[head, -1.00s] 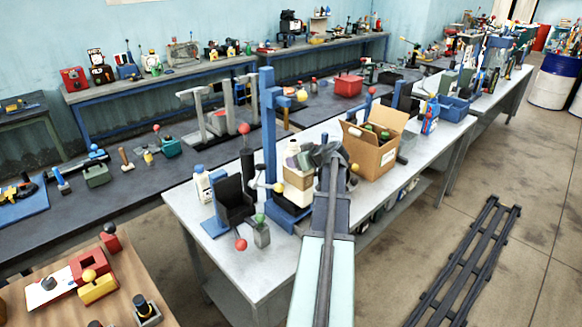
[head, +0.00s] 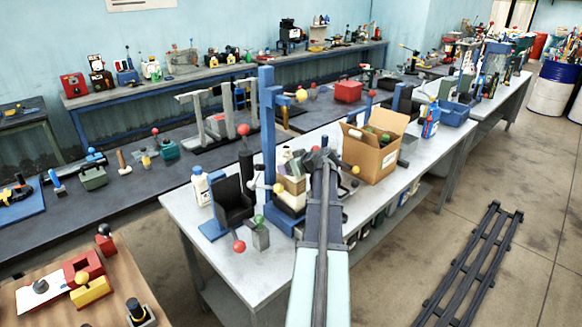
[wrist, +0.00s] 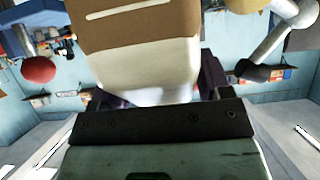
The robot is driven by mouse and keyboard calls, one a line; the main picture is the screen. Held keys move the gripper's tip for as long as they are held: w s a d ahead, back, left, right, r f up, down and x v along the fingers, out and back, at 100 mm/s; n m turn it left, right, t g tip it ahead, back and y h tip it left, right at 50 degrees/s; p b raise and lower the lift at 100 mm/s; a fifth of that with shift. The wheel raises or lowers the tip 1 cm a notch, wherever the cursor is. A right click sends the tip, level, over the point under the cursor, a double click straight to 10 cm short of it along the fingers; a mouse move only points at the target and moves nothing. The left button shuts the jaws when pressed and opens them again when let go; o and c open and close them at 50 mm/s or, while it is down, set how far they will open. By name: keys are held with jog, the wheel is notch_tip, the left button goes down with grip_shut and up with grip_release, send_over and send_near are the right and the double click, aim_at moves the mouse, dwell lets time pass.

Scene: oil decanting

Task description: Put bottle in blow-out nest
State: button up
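The bottle (head: 291,201) is cream-white with a brown band. In the head view it stands upright beside the blue post, over a blue base. In the wrist view the bottle (wrist: 135,50) is large and close, neck end down in the picture. My gripper (head: 308,165) is at its top, and its dark fingers (wrist: 160,97) lie on both sides of the neck and appear shut on it. The blow-out nest cannot be told for sure; the blue fixture (head: 268,120) stands right by the bottle. Whether the bottle's bottom touches the base is hidden.
A black bracket on a blue foot (head: 232,205), a white bottle (head: 200,187) and a grey block with a green knob (head: 260,236) stand left of the fixture. A cardboard box (head: 375,150) stands at right.

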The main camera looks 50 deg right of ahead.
jog(key=shift+o, duration=1)
jog(key=p+v, duration=0.6)
jog(key=v, duration=0.6)
jog(key=w+a+f+n+g+y, duration=0.15)
jog(key=w+a, duration=0.25)
jog(key=a, duration=0.5)
jog(key=w+a+f+g+y, duration=0.2)
jog(key=w+a, duration=0.2)
jog(key=a, duration=0.5)
jog(key=w+a+f+g+y, duration=0.2)
jog(key=w+a, duration=0.2)
jog(key=a, duration=0.5)
jog(key=s+a+f+g+h, duration=0.1)
jog(key=s+a+g, duration=0.2)
jog(key=a, duration=1.1)
jog(key=s+a+f+g+h, duration=0.2)
jog(key=s+a+g, duration=0.1)
jog(key=a, duration=1.1)
jog(key=shift+s, duration=0.2)
